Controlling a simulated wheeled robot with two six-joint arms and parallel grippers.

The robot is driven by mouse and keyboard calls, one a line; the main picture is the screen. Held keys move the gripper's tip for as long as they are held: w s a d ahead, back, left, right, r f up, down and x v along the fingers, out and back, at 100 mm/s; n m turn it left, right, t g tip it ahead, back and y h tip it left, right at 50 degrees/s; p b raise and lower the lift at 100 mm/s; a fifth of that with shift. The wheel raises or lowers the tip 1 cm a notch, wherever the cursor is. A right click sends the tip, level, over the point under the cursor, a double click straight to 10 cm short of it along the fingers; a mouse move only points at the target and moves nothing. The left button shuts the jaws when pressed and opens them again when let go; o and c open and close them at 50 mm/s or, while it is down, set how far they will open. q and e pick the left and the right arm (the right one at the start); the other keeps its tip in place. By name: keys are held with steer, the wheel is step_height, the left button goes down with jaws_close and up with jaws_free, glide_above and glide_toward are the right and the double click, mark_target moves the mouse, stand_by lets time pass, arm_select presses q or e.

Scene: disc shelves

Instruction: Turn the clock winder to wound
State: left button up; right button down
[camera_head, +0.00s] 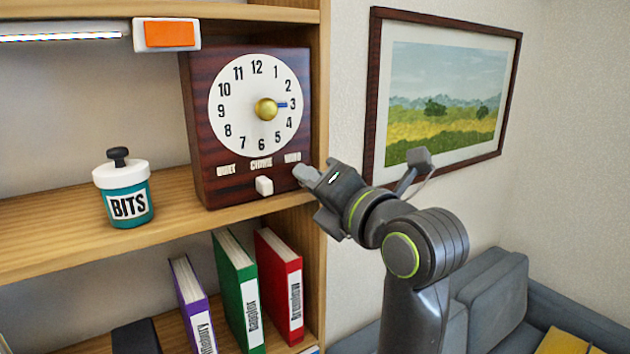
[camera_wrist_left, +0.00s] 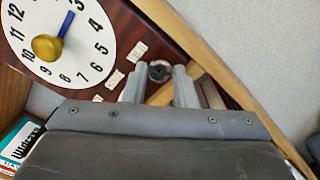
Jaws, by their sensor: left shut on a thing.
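The clock (camera_head: 196,120) is a dark wooden box on the shelf, with a white dial, a gold centre knob (camera_head: 265,109) and a blue hand pointing to 3. Under the dial are three small labels, too small to read surely, and a white knob (camera_head: 264,185) below the middle one. My left gripper (camera_head: 305,175) is at the clock's lower right corner. In the left wrist view, a dark round knob (camera_wrist_left: 160,71) sits between the fingertips (camera_wrist_left: 160,84), which are shut on it. I cannot tell surely whether it is the winder. My right gripper is out of view.
A teal jar (camera_head: 126,196) marked BITS stands left of the clock. Purple, green and red binders (camera_head: 282,280) stand on the shelf below. A framed painting (camera_head: 445,85) hangs to the right, above a grey sofa (camera_head: 490,290). An orange switch (camera_head: 168,34) is above.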

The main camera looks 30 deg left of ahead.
arm_select(q)
steer(key=shift+r+m, duration=0.1)
steer(key=shift+m, duration=3.4)
steer(key=o, duration=1)
steer(key=b+v, duration=1.7)
steer(key=b, duration=0.4)
steer(key=shift+d+b, duration=0.2)
steer(key=shift+b, duration=0.15)
